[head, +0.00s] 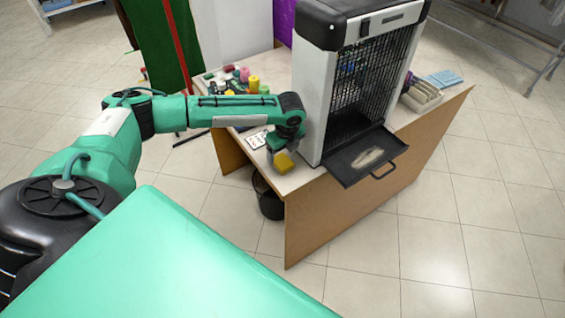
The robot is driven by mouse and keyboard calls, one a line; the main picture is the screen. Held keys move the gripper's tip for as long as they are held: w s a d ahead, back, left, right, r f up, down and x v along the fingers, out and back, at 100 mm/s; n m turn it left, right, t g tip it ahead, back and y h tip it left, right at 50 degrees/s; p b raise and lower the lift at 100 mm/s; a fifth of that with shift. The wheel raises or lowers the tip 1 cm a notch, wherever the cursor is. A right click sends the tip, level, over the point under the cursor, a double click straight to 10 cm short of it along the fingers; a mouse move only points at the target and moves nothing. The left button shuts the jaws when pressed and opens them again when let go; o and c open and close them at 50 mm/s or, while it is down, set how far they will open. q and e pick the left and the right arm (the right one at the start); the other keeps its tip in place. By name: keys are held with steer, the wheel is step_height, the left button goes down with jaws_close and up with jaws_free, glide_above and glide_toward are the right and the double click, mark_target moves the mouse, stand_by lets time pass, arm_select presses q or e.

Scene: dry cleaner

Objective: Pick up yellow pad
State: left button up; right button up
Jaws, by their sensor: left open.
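The yellow pad (284,162) is near the left front corner of the wooden table (300,180), in front of the grey and black machine. My left gripper (282,154) points down right above the pad, and its fingers reach the pad's upper part. The gripper is open. The picture is too small to tell whether the fingers touch the pad or whether it rests on the tabletop. My right gripper is not in view.
A tall machine with a wire grille (352,95) and a pulled-out tray (367,156) stands close right of my gripper. Colourful spools and small items (238,80) lie behind my forearm. A printed card (257,139) lies left. A black bin (268,199) stands below.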

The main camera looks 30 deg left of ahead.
mark_target(282, 161)
arm_select(q)
steer(key=f, duration=0.1)
steer(key=f+p, duration=0.1)
steer(key=f, duration=0.1)
steer(key=shift+w+a+f, duration=0.15)
steer(key=shift+w+f, duration=0.05)
steer(key=shift+f, duration=0.45)
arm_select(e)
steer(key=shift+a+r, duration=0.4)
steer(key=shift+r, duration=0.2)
arm_select(q)
steer(key=shift+c, duration=0.5)
steer(key=c, duration=0.9)
steer(key=shift+c, duration=0.3)
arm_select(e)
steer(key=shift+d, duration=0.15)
arm_select(q)
steer(key=shift+a, duration=0.1)
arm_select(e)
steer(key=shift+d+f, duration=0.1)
